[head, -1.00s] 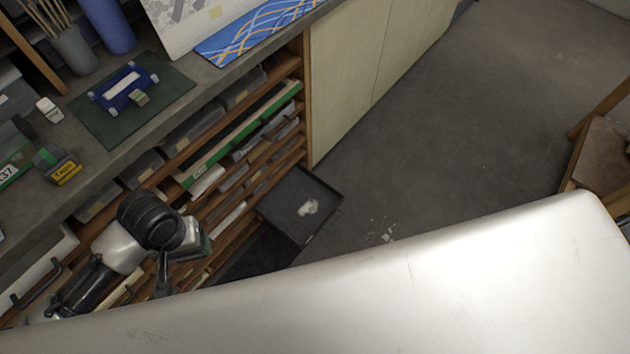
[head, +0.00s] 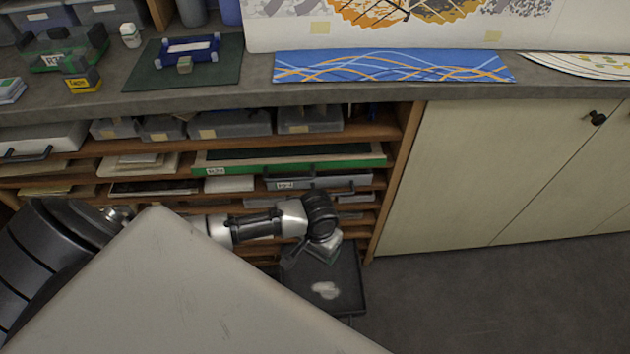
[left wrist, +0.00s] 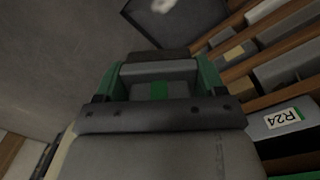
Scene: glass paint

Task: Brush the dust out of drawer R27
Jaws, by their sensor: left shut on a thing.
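The open drawer is a dark tray pulled out low at the right end of the shelving (head: 352,270). A pale heap of dust (head: 325,290) lies on its floor; I cannot read a label on it. My left gripper (head: 318,252) is just above the drawer's back part, behind the dust. In the left wrist view, my left gripper (left wrist: 156,78) is shut on a grey block with a green stripe and a dark brown edge, seemingly the brush (left wrist: 160,54). The drawer's corner (left wrist: 188,30) and some dust (left wrist: 163,5) show beyond it. My right gripper is out of view.
Wooden shelves hold grey drawers and a green-edged tray (head: 345,163). A drawer label reading R24 (left wrist: 284,118) is close by in the left wrist view. A worktop (head: 225,98) overhangs the shelves. Cream cabinet doors (head: 470,180) stand at right; the floor (head: 480,300) there is clear.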

